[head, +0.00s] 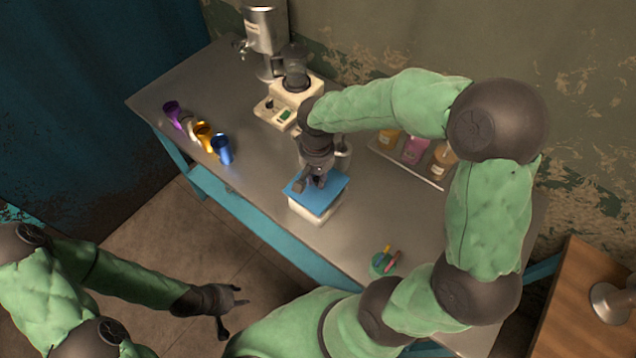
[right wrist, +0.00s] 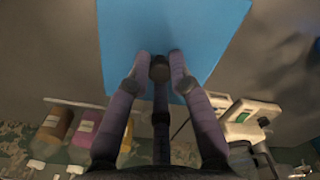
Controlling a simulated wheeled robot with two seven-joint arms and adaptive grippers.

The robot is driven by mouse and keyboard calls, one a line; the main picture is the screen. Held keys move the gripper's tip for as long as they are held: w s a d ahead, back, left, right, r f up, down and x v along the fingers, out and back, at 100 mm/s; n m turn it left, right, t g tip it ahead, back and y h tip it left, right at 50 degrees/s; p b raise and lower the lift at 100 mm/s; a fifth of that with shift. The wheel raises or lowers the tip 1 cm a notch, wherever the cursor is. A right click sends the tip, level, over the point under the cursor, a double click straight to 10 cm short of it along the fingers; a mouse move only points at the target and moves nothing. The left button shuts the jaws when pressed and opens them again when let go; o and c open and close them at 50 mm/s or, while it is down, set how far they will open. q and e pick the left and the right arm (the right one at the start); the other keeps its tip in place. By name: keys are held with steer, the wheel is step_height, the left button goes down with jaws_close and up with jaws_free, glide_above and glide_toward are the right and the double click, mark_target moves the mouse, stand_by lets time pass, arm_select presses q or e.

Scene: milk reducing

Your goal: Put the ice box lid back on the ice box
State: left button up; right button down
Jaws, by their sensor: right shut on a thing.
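The ice box (head: 314,214) is a small white box near the front edge of the grey table. The blue lid (head: 329,196) is over the top of the ice box and looks slightly turned against it. I cannot tell whether it is fully seated. My right gripper (head: 315,183) reaches down from above and is shut on the lid. In the right wrist view the lid (right wrist: 165,30) fills the top middle, with the fingers (right wrist: 160,65) at its edge. My left gripper (head: 232,308) hangs open and empty over the floor, away from the table.
Several coloured cups (head: 221,150) stand at the table's left edge. A white machine (head: 290,98) and a metal dispenser (head: 265,40) are behind. A tray of bottles (head: 432,171) stands at the back right. A green holder (head: 382,264) is near the front right. The table between is clear.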

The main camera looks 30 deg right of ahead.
steer(key=shift+w+d+f, duration=0.15)
steer(key=shift+d+f, duration=0.05)
steer(key=shift+f, duration=0.15)
steer(key=shift+w+d+f+b, duration=0.1)
steer(key=shift+f+b, duration=0.15)
steer(key=shift+f, duration=0.65)
steer(key=shift+w+d+f+b, duration=0.1)
steer(key=shift+f+b, duration=0.1)
steer(key=shift+f, duration=0.65)
steer(key=shift+f+b, duration=0.35)
steer(key=shift+f, duration=0.05)
steer(key=shift+f, duration=0.2)
steer(key=c, duration=1.1)
jaws_free()
